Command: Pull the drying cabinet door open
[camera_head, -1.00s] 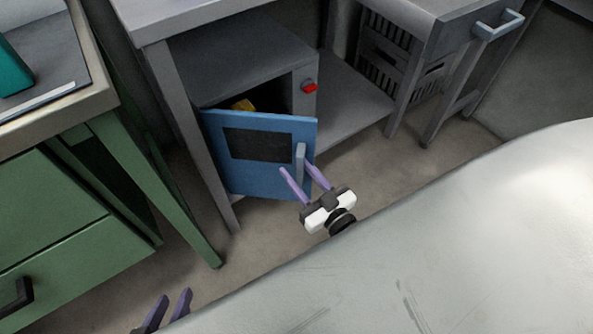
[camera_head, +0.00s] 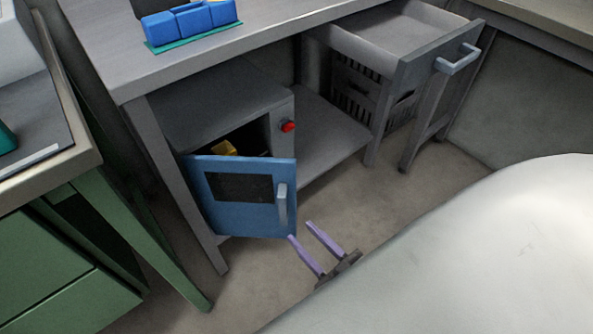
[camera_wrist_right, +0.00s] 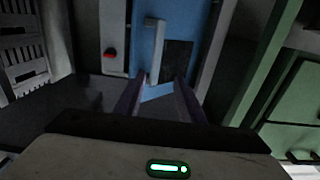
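The blue drying cabinet door (camera_head: 255,216) stands partly open, with a dark window and a grey upright handle (camera_head: 282,203) near its free edge. The grey cabinet (camera_head: 215,105) sits under the bench, and its dark inside shows above the door. My right gripper (camera_head: 300,230) is open and empty, its purple fingertips just below and right of the handle, apparently clear of it. In the right wrist view the handle (camera_wrist_right: 154,50) stands ahead, roughly in line with the gap between the fingers (camera_wrist_right: 155,88). My left gripper is out of view.
A yellow item (camera_head: 223,148) lies inside the cabinet. A red button (camera_head: 289,126) is on its front. A drawer (camera_head: 430,65) stands open at upper right. A green cabinet (camera_head: 70,260) stands at left. The floor (camera_head: 390,190) right of the door is clear.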

